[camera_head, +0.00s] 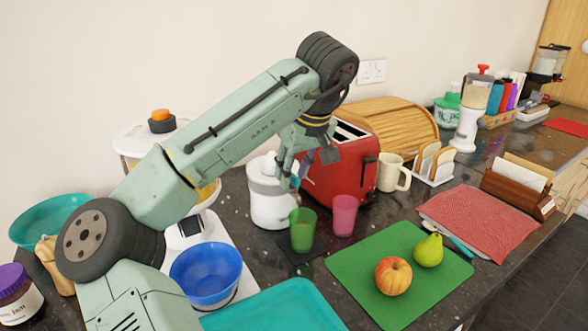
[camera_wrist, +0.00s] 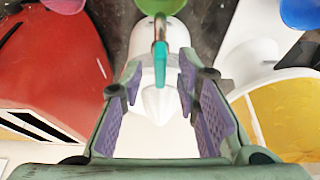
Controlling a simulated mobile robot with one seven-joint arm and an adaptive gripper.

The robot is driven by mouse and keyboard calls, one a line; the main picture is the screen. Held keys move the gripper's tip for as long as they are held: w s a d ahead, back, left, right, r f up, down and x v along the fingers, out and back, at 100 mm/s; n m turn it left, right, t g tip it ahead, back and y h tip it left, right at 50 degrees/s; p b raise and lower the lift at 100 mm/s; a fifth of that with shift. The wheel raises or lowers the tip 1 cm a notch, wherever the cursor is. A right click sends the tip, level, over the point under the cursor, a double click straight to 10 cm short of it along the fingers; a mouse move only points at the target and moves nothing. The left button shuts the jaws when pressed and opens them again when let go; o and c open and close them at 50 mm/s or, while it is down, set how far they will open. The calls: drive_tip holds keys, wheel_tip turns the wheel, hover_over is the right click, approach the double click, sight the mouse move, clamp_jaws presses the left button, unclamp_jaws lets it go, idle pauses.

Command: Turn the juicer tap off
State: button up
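The white juicer (camera_head: 268,200) stands on the counter left of the red toaster. In the wrist view its pointed cone (camera_wrist: 155,105) shows between my fingers. The juicer tap (camera_wrist: 160,62) is a teal lever on the front spout; only a little of it shows in the head view. A green cup (camera_head: 302,230) stands in front, below the spout. My gripper (camera_head: 306,165) is over the juicer, beside the toaster. Its purple-padded fingers (camera_wrist: 158,88) are spread wide and hold nothing. In the wrist view the tap lies between the fingertips; contact cannot be told.
The red toaster (camera_head: 340,180) stands close to my gripper. A pink cup (camera_head: 344,214) is right of the green cup. A blue bowl (camera_head: 206,275) and a white appliance with an orange top (camera_head: 160,120) are left. A green board (camera_head: 440,275) bears fruit.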

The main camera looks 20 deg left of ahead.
drive_tip(key=shift+c, duration=0.4)
clamp_jaws()
drive_tip(key=shift+m, duration=0.3)
drive_tip(key=m+h, duration=0.1)
drive_tip(key=m, duration=0.2)
drive_tip(key=m+t+h, duration=0.1)
drive_tip(key=m, duration=0.2)
drive_tip(key=shift+a, duration=0.15)
drive_tip(key=m+h, duration=0.1)
drive_tip(key=m, duration=0.1)
drive_tip(key=m+h, duration=0.1)
drive_tip(key=m, duration=0.2)
drive_tip(key=shift+a+m+h, duration=0.15)
drive_tip(key=shift+m+h, duration=0.15)
drive_tip(key=m+h, duration=0.1)
drive_tip(key=m, duration=0.4)
drive_tip(key=shift+a+m+g+h, duration=0.1)
drive_tip(key=shift+m+g+h, duration=0.2)
drive_tip(key=shift+g+h, duration=0.1)
